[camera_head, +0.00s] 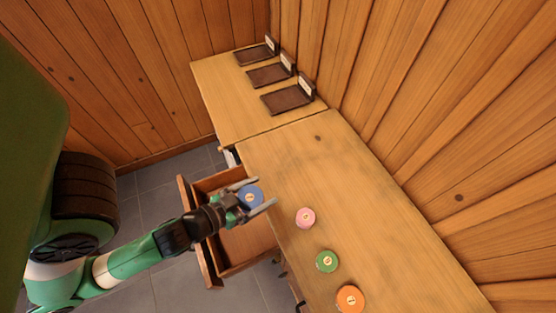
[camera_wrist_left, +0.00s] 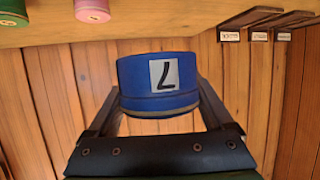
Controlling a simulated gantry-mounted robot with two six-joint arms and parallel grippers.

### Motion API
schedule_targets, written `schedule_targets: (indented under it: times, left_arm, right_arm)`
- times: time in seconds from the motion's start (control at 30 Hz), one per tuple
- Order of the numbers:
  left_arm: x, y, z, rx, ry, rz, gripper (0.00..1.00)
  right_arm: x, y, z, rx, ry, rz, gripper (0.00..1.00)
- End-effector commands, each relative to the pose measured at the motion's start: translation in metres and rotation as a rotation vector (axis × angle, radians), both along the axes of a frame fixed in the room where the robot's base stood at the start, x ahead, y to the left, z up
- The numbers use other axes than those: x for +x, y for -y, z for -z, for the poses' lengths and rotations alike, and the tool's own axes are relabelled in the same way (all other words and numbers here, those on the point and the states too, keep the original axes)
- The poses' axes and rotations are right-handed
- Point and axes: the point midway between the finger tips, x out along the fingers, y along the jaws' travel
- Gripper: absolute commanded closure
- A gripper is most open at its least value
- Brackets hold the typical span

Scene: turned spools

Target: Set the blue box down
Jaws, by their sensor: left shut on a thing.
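The blue box (camera_head: 251,196) is a short round box with a pale disc on its top. In the left wrist view the blue box (camera_wrist_left: 157,92) shows a white label with a dark mark on its side. My left gripper (camera_head: 262,194) is shut on it, one finger on each side. In the head view it is over the open drawer beside the table's left edge. Its height above the drawer is hard to tell. My right gripper is not in view.
The wooden table (camera_head: 350,200) holds a pink spool (camera_head: 305,217), a green spool (camera_head: 326,261) and an orange spool (camera_head: 350,299). The open drawer (camera_head: 245,245) looks empty where visible. Three dark labelled trays (camera_head: 288,98) stand at the back. The table's middle is clear.

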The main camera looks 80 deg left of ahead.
Motion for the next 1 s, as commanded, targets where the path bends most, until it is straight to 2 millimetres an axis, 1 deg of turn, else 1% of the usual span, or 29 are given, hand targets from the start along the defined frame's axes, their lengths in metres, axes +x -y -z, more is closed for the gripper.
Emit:
schedule_targets:
  times: [0.23, 0.37, 0.47, 0.57, 0.6, 0.8, 0.9, 1.0]
  left_arm:
    - [0.001, 0.001, 0.0, 0.0, 0.001, 0.003, 0.71]
    - [0.016, 0.003, -0.006, 0.004, 0.014, 0.027, 0.71]
    - [0.041, 0.007, -0.014, 0.006, 0.023, 0.058, 0.71]
    - [0.072, 0.018, -0.019, 0.0, 0.012, 0.106, 0.71]
    - [0.086, 0.024, -0.017, 0.001, 0.01, 0.128, 0.71]
    - [0.155, 0.057, 0.001, 0.0, 0.003, 0.257, 0.71]
    - [0.182, 0.075, 0.012, -0.001, 0.002, 0.321, 0.71]
    - [0.2, 0.088, 0.025, -0.002, -0.002, 0.37, 0.71]
  right_arm:
    - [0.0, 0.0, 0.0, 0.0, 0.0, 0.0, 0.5]
    - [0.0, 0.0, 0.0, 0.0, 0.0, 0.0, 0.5]
    - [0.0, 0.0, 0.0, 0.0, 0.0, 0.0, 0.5]
    - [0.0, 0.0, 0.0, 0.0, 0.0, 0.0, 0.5]
    - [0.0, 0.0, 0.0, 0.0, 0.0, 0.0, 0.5]
    - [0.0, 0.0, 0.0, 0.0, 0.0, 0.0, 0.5]
    - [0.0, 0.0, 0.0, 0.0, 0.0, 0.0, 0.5]
    - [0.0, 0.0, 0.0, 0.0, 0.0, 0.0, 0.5]
